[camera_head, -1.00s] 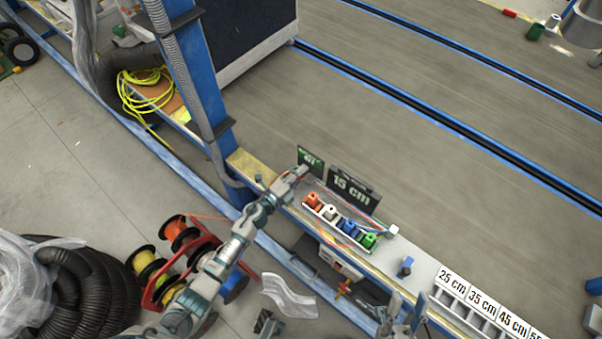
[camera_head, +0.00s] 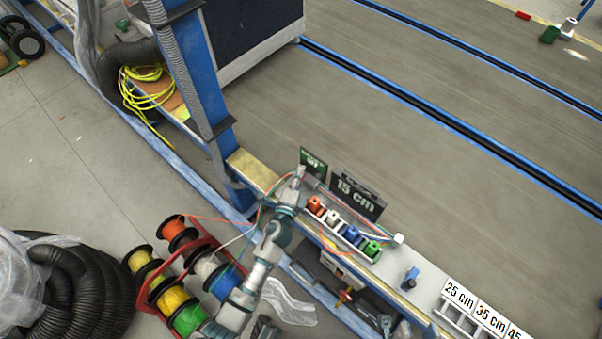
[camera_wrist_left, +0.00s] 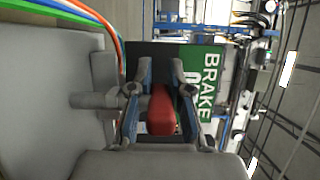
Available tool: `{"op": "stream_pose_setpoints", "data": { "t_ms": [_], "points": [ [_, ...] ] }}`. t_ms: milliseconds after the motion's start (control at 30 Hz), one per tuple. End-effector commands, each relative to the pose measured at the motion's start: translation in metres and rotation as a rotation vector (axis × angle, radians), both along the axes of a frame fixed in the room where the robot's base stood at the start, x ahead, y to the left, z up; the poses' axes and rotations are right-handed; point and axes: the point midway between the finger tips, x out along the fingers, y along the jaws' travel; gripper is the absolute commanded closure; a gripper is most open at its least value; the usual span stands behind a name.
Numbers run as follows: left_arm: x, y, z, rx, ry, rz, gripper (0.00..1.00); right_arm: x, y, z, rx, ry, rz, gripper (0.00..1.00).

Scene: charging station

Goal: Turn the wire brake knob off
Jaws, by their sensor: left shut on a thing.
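The red brake knob (camera_wrist_left: 160,112) is in the left wrist view, between the two fingers of my left gripper (camera_wrist_left: 158,92). The fingers are shut on it. Behind it is a green sign (camera_wrist_left: 208,85) with white lettering reading BRAKE; its second line is partly covered. In the head view my left gripper (camera_head: 298,178) is at the green sign (camera_head: 313,163) near the left end of the bench, and the knob is hidden there. What looks like part of my right gripper (camera_head: 395,328) shows at the bottom edge; its finger state is unclear.
Colored connectors (camera_head: 346,232) sit in a white holder right of my left gripper, below the 15 cm sign (camera_head: 356,196). Orange, white and green wires run from the spools (camera_head: 188,318) past my left arm. A blue post (camera_head: 190,75) stands to the left.

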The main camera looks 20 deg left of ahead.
Motion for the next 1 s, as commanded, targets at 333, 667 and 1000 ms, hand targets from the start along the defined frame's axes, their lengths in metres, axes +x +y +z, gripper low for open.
{"op": "stream_pose_setpoints", "data": {
  "t_ms": [333,667,1000],
  "points": [
    [-0.002,-0.001,-0.008,0.0,0.014,0.001,0.72,0.0,0.0,-0.001,0.0,0.0,0.0,0.6],
    [-0.001,0.0,-0.003,0.0,0.005,0.001,0.56,0.0,0.0,-0.001,0.0,0.003,0.0,0.6],
    [-0.046,-0.003,-0.004,0.0,0.008,0.0,0.56,-0.002,0.0,0.0,0.0,0.002,-0.001,0.6]
  ]
}}
